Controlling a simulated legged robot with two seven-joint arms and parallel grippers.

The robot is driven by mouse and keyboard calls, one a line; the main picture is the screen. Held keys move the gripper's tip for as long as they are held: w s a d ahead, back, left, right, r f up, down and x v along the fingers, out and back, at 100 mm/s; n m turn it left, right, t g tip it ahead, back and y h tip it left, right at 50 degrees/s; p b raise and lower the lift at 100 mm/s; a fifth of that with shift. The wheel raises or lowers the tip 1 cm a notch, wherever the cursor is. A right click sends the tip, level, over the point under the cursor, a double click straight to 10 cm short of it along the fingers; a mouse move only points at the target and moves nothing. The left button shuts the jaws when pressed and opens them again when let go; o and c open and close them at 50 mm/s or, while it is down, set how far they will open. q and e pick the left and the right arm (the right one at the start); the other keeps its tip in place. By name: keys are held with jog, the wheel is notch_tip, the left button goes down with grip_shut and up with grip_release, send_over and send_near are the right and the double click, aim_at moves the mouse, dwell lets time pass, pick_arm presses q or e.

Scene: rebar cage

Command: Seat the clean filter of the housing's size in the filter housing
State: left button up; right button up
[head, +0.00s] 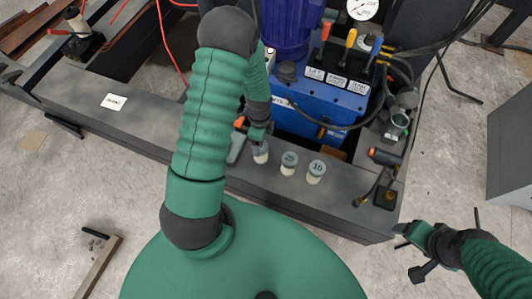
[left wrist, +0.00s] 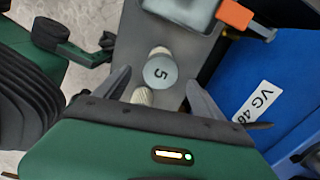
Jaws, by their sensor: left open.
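Two short pale filters with grey caps stand on the dark bench ledge, one marked 25 (head: 289,162) and one marked 10 (head: 316,171). A third filter (head: 260,153) stands left of them; in the left wrist view its cap reads 5 (left wrist: 158,72). My left gripper (head: 258,135) is over this filter. It is open, with a finger on each side of the cap; I cannot tell whether they touch it. My right gripper (head: 412,250) is open and empty beyond the bench's right end. A cup-like fitting (head: 399,121) at right may be the filter housing; I cannot tell.
A blue tank (head: 300,115) with levers and a gauge (head: 362,8) stands behind the filters. A grey part (left wrist: 185,10) with an orange piece (left wrist: 235,14) lies close to the left gripper. Hoses and an orange-ended fitting (head: 384,157) crowd the right. The ledge's left is mostly clear.

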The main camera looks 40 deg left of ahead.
pick_arm(q)
notch_tip(320, 180, down, 7)
jog(key=shift+d+r+b, duration=0.1)
jog(key=shift+b, duration=0.95)
jog(key=f+b, duration=0.3)
jog(key=f, duration=0.2)
jog(key=shift+a+f, duration=0.15)
jog(key=shift+a, duration=0.05)
pick_arm(e)
jog(key=s+x, duration=0.1)
jog(key=x, duration=0.5)
jog(key=shift+f, duration=0.2)
pick_arm(q)
jog(key=shift+c, duration=0.3)
pick_arm(e)
jog(key=shift+s, duration=0.1)
pick_arm(q)
jog(key=c, duration=1.6)
jog(key=shift+c, duration=0.2)
pick_arm(e)
jog(key=shift+d, duration=0.1)
pick_arm(q)
jog(key=shift+r, duration=0.25)
pick_arm(e)
jog(key=shift+r, duration=0.1)
